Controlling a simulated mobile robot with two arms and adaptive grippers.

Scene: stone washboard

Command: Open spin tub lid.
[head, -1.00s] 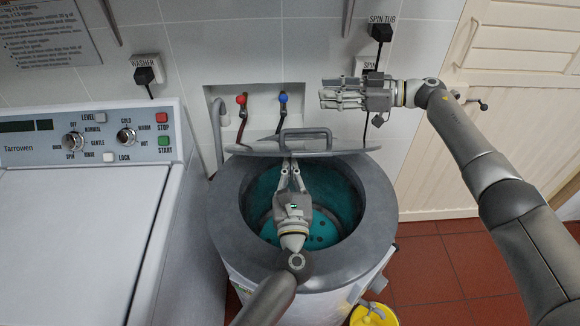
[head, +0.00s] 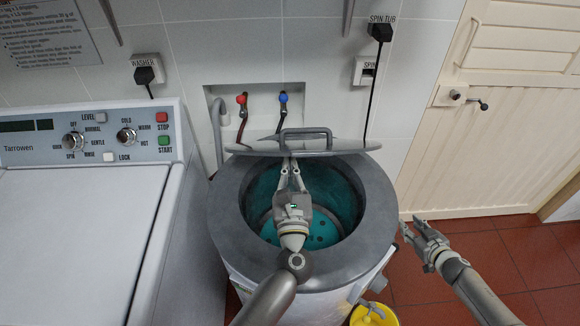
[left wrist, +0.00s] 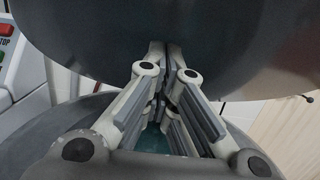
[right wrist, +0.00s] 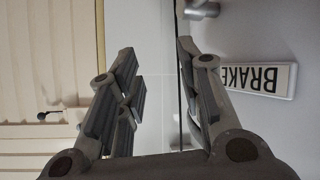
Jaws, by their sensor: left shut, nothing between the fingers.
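The spin tub (head: 225,215) is a grey round machine with a teal drum (head: 322,232) showing inside. Its grey lid (head: 245,150), with a handle (head: 306,133) on top, is raised at the back of the opening. In the left wrist view, the lid's dark underside (left wrist: 100,30) fills the top. My left gripper (head: 289,160) is shut and empty, its fingertips at the lid's near edge; I cannot tell if they touch. My right gripper (head: 411,228) is open and empty, to the right of the tub; its parted fingers show in the right wrist view (right wrist: 158,55).
The washer (head: 80,230) stands left of the tub. Red and blue taps (head: 283,98) sit in a wall recess behind it. A yellow bucket (head: 373,315) stands at the tub's front right. A BRAKE label (right wrist: 260,78) is near my right fingers. Red floor at right is clear.

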